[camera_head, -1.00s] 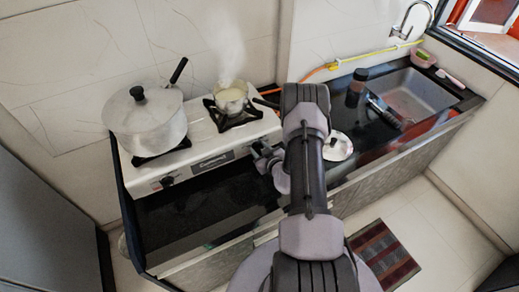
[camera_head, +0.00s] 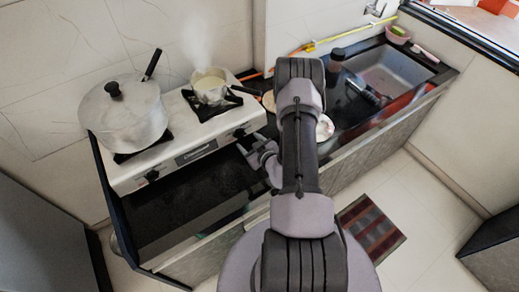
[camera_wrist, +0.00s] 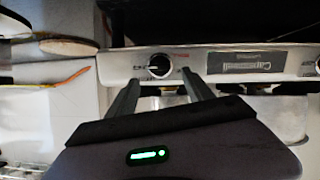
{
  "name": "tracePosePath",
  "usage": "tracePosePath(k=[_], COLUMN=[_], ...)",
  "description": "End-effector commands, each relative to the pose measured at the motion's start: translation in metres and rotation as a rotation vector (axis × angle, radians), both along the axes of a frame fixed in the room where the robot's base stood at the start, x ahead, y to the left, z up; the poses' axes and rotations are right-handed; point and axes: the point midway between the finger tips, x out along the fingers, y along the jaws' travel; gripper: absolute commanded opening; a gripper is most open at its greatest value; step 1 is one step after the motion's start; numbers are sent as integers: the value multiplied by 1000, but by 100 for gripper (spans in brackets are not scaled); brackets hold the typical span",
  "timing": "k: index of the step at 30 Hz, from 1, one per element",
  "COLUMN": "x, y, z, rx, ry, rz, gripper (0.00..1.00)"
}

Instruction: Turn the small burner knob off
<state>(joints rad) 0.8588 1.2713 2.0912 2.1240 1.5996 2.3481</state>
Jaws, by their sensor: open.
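The small burner knob (camera_wrist: 159,66) is black and round with a white pointer line, on the white stove front (camera_wrist: 192,65). In the wrist view it shows between and just beyond my fingertips. My gripper (camera_wrist: 163,83) is open, with one finger on each side of the knob's line and nothing between them. In the head view the gripper (camera_head: 251,146) is low in front of the stove's right end, close to the knob (camera_head: 239,132). A small steaming pot (camera_head: 209,87) stands on the small burner. Whether the fingers touch the knob cannot be told.
A large lidded pot (camera_head: 124,115) stands on the left burner, above another knob (camera_head: 152,175). A black counter with a sink (camera_head: 396,74) lies to the right, with a white lid (camera_head: 325,128) near my arm. A striped mat (camera_head: 370,228) is on the floor.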

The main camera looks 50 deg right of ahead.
Motion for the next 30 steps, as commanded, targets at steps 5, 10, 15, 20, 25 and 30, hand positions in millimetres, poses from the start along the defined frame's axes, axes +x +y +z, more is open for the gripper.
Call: tracePosePath(k=[5, 10, 15, 20, 25, 30], x=[-52, -84, -94, -94, -94, -74], y=[13, 22, 27, 27, 27, 38], z=[25, 38, 43, 43, 43, 59], rx=[3, 2, 0, 0, 0, -90], ry=[1, 1, 0, 0, 0, -21], rz=[-7, -6, 0, 0, 0, 118], gripper=[60, 60, 60, 60, 60, 60])
